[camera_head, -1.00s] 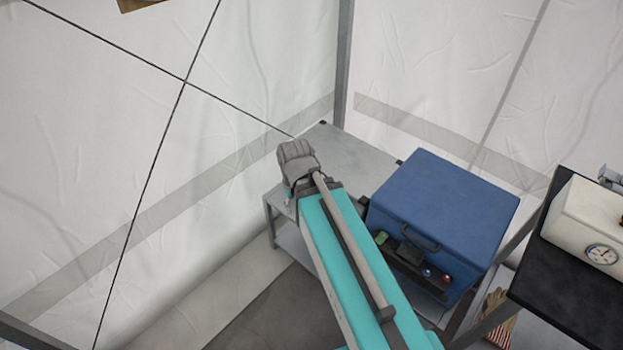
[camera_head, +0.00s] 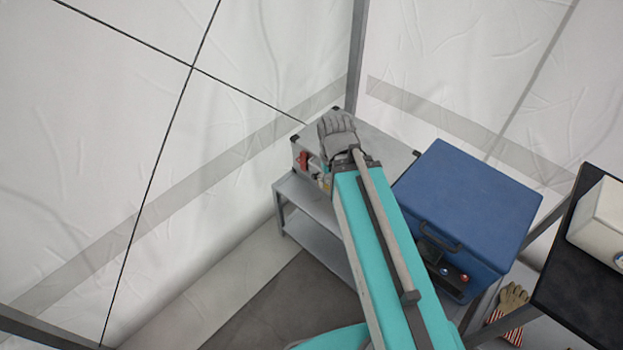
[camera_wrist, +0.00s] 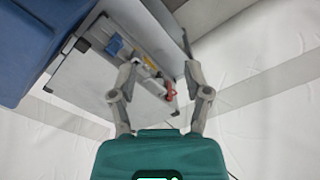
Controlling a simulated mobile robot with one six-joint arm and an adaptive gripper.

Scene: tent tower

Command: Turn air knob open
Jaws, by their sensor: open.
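A light grey box (camera_head: 379,146) stands on a grey shelf in the corner. A red handle (camera_head: 303,160) shows on its front face in the head view. In the wrist view the same face carries a red lever (camera_wrist: 170,90), a blue part (camera_wrist: 114,45) and a small yellow part (camera_wrist: 150,64). I cannot tell which one is the air knob. My gripper (camera_wrist: 158,78) is open and empty, with its fingers spread in front of this face; the red lever appears between them, nearer the right finger. I cannot tell whether they touch. In the head view my arm hides the gripper.
A blue case (camera_head: 470,205) stands right of my arm, close beside it. A black table (camera_head: 580,285) with a white device (camera_head: 605,225) is at the far right. Gloves (camera_head: 510,300) lie below. White tent walls close off the back and left.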

